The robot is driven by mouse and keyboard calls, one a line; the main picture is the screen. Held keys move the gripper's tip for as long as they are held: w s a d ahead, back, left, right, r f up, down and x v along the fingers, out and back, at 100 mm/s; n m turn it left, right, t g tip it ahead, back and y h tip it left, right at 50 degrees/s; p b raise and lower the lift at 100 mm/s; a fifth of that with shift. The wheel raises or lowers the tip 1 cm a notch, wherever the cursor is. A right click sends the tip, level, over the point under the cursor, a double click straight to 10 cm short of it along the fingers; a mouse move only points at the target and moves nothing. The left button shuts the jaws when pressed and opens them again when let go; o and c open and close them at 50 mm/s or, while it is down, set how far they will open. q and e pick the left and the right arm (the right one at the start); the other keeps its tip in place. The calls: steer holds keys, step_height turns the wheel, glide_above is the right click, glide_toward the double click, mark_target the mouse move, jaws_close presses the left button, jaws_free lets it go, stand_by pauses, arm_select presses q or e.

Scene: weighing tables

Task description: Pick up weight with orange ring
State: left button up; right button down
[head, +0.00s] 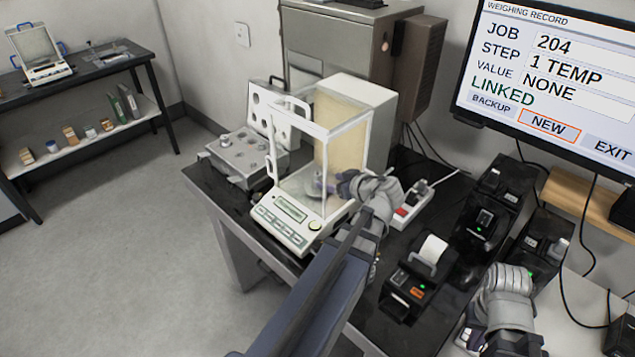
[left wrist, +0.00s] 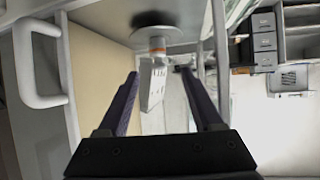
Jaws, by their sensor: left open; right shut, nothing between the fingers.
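My left gripper (head: 343,186) reaches through the side of the glass-walled balance (head: 292,216). It is open; in the left wrist view its two dark fingers (left wrist: 160,75) stand apart. The weight with the orange ring (left wrist: 157,51) shows just past the fingertips, roughly between their lines. No contact with the fingers is visible. My right gripper (head: 478,340) is shut and empty at the lower right.
A weight case (head: 247,157) stands left of the balance. A power strip (head: 409,205), a printer (head: 417,283) and dark devices (head: 480,228) stand to its right. A monitor (head: 548,75) hangs above. The balance's walls closely surround my left gripper.

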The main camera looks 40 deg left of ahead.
arm_select(q)
steer(key=shift+b+x, duration=1.4)
steer(key=shift+x, duration=2.15)
steer(key=shift+w+r, duration=0.15)
steer(key=shift+r, duration=0.1)
steer(key=shift+c, duration=0.6)
jaws_close()
